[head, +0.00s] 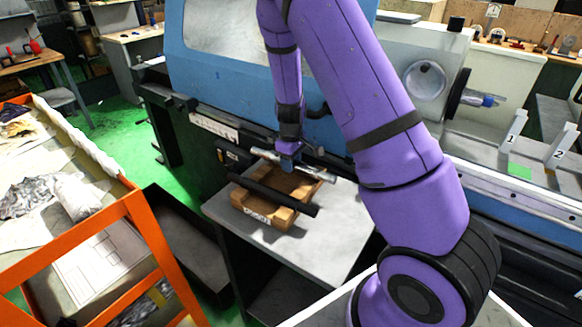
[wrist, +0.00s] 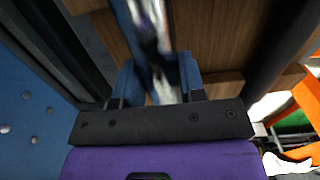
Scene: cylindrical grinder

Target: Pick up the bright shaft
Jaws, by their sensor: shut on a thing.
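The bright shaft (head: 318,174) is a shiny metal bar over the far side of a wooden tray (head: 258,212). In the wrist view the bright shaft (wrist: 150,35) runs between my two blue fingers. My gripper (head: 287,163) points down and is shut on the bright shaft near its middle; it also shows in the wrist view (wrist: 157,85). In the head view my gripper hides part of the shaft. I cannot tell whether the shaft still touches the tray.
A dark shaft (head: 275,195) lies across the tray's near side. The tray stands on a grey table (head: 335,225) beside the blue grinder (head: 215,85). An orange-framed bench (head: 140,225) is at left. Stands numbered 1 (head: 511,138) and 2 (head: 561,153) are at right.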

